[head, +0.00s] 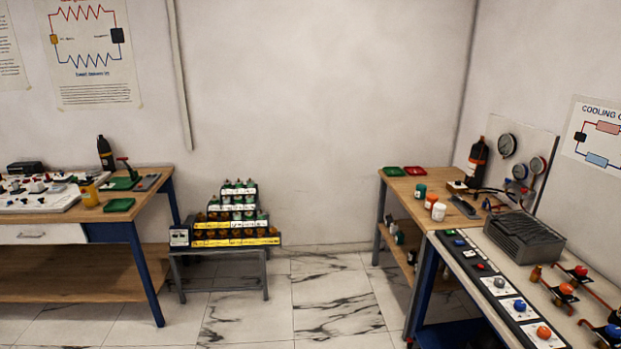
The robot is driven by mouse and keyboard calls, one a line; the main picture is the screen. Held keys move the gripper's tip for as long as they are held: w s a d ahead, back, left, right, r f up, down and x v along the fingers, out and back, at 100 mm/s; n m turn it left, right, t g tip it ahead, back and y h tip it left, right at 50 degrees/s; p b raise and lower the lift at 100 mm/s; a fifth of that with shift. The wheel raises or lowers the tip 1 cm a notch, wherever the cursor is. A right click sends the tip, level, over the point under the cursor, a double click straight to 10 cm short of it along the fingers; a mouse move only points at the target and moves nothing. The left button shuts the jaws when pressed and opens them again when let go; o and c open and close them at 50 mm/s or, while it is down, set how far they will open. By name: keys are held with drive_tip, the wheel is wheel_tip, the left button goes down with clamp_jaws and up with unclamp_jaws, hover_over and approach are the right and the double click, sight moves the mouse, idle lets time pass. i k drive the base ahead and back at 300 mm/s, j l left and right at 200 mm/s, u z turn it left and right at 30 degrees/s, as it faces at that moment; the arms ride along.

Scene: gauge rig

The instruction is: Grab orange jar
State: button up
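A small orange jar (431,201) stands upright on the wooden table (393,186) at the right. It is between a green jar (420,193) behind it and a white jar (438,212) in front of it. The three stand close together near the table's left edge; small gaps between them are hard to judge. My gripper is not in view.
A control bench (480,262) adjoins in front. A low stepped rack (225,241) stands left of centre. The tiled floor (325,297) between is clear.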

sight(432, 199)
drive_tip(key=i, duration=1)
drive_tip(key=i+z, duration=0.1)
drive_tip(key=i, duration=0.9)
drive_tip(key=i+z, duration=0.3)
drive_tip(key=i, duration=0.15)
drive_tip(key=i+z, duration=0.3)
drive_tip(key=i, duration=0.2)
drive_tip(key=i+j+z, duration=0.6)
drive_tip(key=i, duration=0.25)
drive_tip(key=i+z, duration=0.2)
drive_tip(key=z, duration=0.15)
drive_tip(key=i+z, duration=0.25)
drive_tip(key=z, duration=0.15)
drive_tip(key=i+z, duration=0.2)
drive_tip(key=z, duration=0.15)
